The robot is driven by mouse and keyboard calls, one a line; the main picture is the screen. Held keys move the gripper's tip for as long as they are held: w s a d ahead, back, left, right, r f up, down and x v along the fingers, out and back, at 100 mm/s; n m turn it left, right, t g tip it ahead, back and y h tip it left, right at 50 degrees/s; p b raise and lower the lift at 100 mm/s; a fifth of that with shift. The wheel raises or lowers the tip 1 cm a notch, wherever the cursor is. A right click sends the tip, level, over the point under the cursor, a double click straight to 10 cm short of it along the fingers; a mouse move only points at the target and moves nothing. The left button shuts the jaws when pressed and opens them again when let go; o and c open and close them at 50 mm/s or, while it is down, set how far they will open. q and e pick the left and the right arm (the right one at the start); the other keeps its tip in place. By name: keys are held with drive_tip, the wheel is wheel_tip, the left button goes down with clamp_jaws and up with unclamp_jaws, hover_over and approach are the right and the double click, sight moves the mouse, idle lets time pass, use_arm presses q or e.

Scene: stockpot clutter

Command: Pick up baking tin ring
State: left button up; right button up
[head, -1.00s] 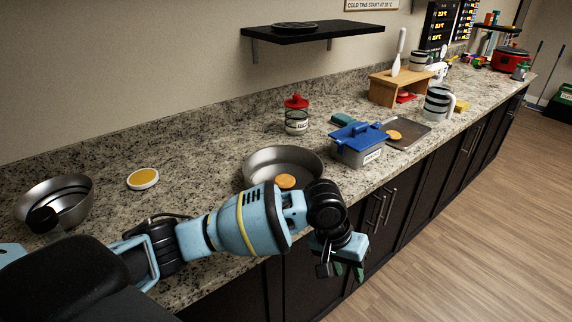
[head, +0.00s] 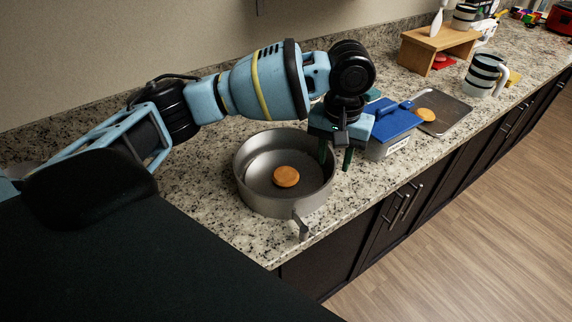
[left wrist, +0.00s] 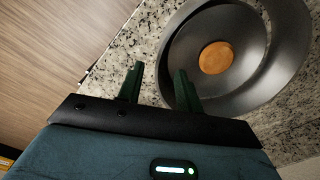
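The baking tin ring (head: 262,201) is a round grey metal wall with a latch-like tab on its front side. It stands on the counter with an orange-brown disc (head: 286,177) inside it. My left gripper (head: 335,158) points down at the ring's right rim, its two green fingers apart and empty. In the left wrist view the gripper (left wrist: 159,86) has one finger over the ring (left wrist: 279,88) and the other over bare counter. Whether the fingers reach below the rim is unclear. My right gripper is not in view.
A grey box with a blue lid (head: 393,122) stands close behind the gripper, to the right. A tray (head: 449,112) with another orange-brown disc (head: 425,115) lies beyond it. A wooden stand (head: 437,48) and striped mug (head: 484,74) are farther back. The granite counter's front edge is near the ring.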

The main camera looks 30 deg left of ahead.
sight(331, 174)
use_arm(q)
drive_tip(key=shift+s+f+b, duration=0.15)
drive_tip(key=shift+f+b, duration=0.15)
drive_tip(key=shift+f, duration=3.6)
clamp_jaws()
